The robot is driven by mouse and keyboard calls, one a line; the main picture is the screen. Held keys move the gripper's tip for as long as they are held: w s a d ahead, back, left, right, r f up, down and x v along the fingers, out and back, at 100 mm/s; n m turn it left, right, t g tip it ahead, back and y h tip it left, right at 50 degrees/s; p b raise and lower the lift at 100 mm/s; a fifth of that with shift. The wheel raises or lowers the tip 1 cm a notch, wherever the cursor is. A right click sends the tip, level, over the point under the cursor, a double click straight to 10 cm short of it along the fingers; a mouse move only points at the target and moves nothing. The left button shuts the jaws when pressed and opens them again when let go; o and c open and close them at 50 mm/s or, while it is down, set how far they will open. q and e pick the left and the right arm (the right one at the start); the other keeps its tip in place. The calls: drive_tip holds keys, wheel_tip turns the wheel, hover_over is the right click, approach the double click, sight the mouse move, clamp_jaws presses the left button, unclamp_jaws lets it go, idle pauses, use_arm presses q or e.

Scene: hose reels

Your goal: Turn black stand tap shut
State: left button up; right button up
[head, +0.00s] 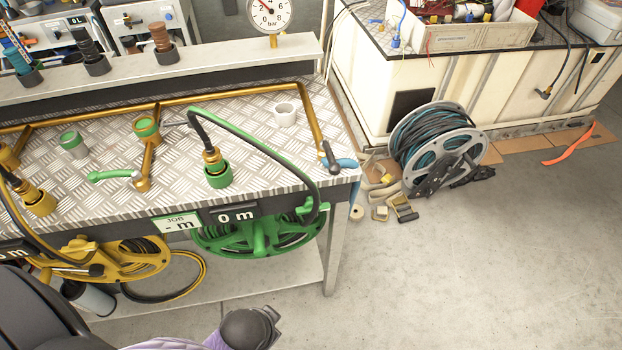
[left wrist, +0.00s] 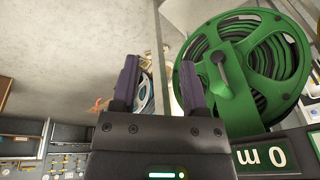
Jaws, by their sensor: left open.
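A tap with a dark, near-black lever (head: 329,158) sits at the right end of the brass pipe (head: 225,92) on the bench; I take it as the black stand tap. Its lever slants toward the bench's front edge, beside a short blue hose piece (head: 345,163). I cannot tell from its angle whether it is open or shut. My left gripper (left wrist: 160,64) is open in the left wrist view, with nothing between its purple fingers. The green hose reel (left wrist: 235,85) is to their right. The tap does not show in that view. My right gripper is in neither view.
A green-lever tap (head: 115,175) and green-collared hose fitting (head: 217,172) stand on the tread-plate bench (head: 260,160). Green (head: 262,235) and yellow (head: 125,258) reels hang at its front. A grey reel (head: 438,145) stands right. Floor at lower right is clear.

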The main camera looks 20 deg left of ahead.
use_arm(q)
drive_tip(key=w+r+m+t+y+p, duration=0.1)
drive_tip(key=w+r+m+t+p, duration=0.3)
drive_tip(key=r, duration=0.6)
drive_tip(key=m+t+y+b, duration=0.1)
drive_tip(key=m+t+y, duration=0.1)
drive_tip(key=m+t, duration=0.9)
approach(331, 170)
drive_tip(key=w+r+m+g, duration=0.1)
drive_tip(key=w+m+g, duration=0.2)
drive_tip(key=x, duration=0.3)
drive_tip(key=b+x, duration=0.1)
drive_tip(key=x, duration=0.5)
drive_tip(key=shift+w+a+r+b, duration=0.2)
drive_tip(key=shift+r+b, duration=0.1)
drive_tip(key=shift+b, duration=0.1)
drive_tip(key=shift+w+a, duration=0.1)
drive_tip(key=shift+w, duration=0.25)
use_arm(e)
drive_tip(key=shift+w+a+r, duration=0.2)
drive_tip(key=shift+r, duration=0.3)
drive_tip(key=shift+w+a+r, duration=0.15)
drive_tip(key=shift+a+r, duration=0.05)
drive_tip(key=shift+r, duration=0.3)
use_arm(q)
clamp_jaws()
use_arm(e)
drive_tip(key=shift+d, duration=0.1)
